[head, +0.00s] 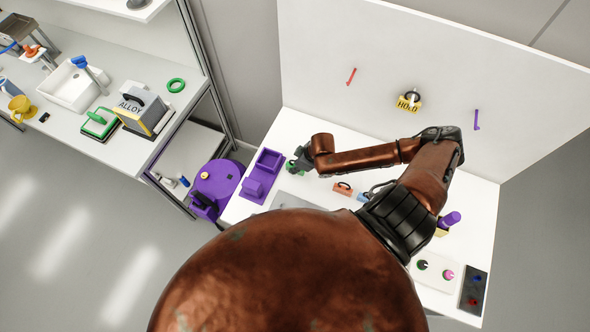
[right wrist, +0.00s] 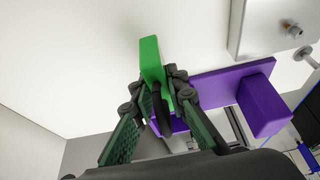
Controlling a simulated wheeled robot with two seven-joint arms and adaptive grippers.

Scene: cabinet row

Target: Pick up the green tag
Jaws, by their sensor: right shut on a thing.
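The green tag (right wrist: 151,60) is a bright green block with a dark loop at its near end. It sits between the fingertips of my right gripper (right wrist: 160,88), which is shut on it in the right wrist view. In the head view, my right gripper (head: 299,162) is at the left part of the white table, just right of the purple holder. Only a small bit of the green tag (head: 290,165) shows there beside the fingers. I cannot tell whether the tag is clear of the table. My left gripper is not in view.
The purple holder (head: 253,188) also shows in the right wrist view (right wrist: 222,84). An orange tag (head: 342,189) and a blue one lie under my right arm. A white back panel (head: 440,50) with a yellow HOLD tag (head: 407,105) stands behind. A purple round stool (head: 228,182) is at left.

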